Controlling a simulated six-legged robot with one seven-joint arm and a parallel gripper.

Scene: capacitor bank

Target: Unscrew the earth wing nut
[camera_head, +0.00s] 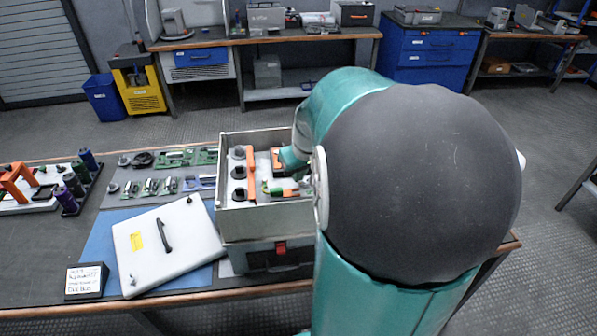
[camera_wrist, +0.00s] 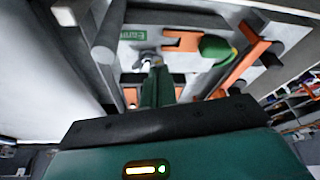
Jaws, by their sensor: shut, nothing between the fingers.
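The earth wing nut (camera_wrist: 149,56) looks like a small bright metal piece in the wrist view, just below a green earth label (camera_wrist: 133,35). My gripper (camera_wrist: 157,72) reaches into the open grey box, its green fingers shut and empty, with the tips close to the nut. I cannot tell whether they touch it. A green and yellow cable end (camera_wrist: 214,48) lies to the right of the nut. In the head view the open box (camera_head: 265,221) stands on the bench, and my arm covers its right side. The nut cannot be made out there.
Dark capacitors (camera_head: 238,172) and an orange bar (camera_head: 250,161) fill the box's left side. A white lid (camera_head: 148,262) with a black handle lies left of the box. A small sign (camera_head: 86,281) stands at the bench's front.

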